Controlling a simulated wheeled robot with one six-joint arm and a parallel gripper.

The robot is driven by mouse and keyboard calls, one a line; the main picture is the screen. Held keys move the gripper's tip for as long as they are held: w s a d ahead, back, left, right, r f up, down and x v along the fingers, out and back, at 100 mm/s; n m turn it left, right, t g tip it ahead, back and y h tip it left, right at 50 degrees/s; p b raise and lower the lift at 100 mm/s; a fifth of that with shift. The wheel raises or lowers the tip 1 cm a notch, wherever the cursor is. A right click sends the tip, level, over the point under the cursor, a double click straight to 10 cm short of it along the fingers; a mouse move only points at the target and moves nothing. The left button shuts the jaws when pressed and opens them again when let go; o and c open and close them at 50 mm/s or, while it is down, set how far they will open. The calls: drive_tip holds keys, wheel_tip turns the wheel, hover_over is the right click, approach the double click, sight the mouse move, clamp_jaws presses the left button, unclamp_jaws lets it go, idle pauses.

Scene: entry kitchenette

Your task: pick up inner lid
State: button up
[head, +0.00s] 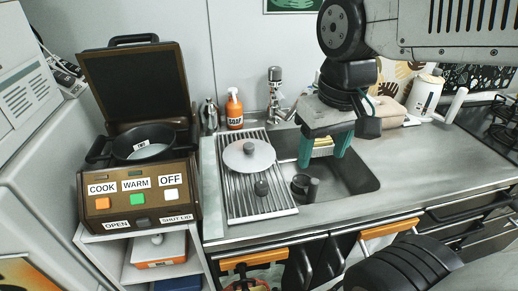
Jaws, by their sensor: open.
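A round light-grey disc (250,156) with a small dark knob lies on the drying rack (232,205) left of the sink basin; it looks like the inner lid. My gripper (323,160) hangs over the sink to its right, with two teal fingers apart and nothing held between them. It is clear of the disc. The cooker (142,204) stands at the left with its dark outer lid (138,85) raised. A black pot (145,145) sits in its top.
An orange soap bottle (234,111) and a faucet (275,95) stand behind the rack. Yellow shows behind my fingers. The right counter (425,155) is mostly clear.

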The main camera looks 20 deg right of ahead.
drive_tip(key=w, duration=1.1)
drive_tip(key=m+g, duration=0.1)
drive_tip(key=m, duration=0.2)
hover_over(249, 145)
drive_tip(key=f, duration=1.1)
drive_tip(key=shift+s+d+f, duration=0.1)
drive_tip(key=shift+s+f, duration=0.2)
drive_tip(key=shift+f, duration=0.1)
drive_tip(key=f, duration=0.7)
drive_tip(key=shift+w+f, duration=0.1)
drive_tip(key=shift+w, duration=0.25)
drive_tip(key=shift+f, duration=0.4)
drive_tip(key=c, duration=1.1)
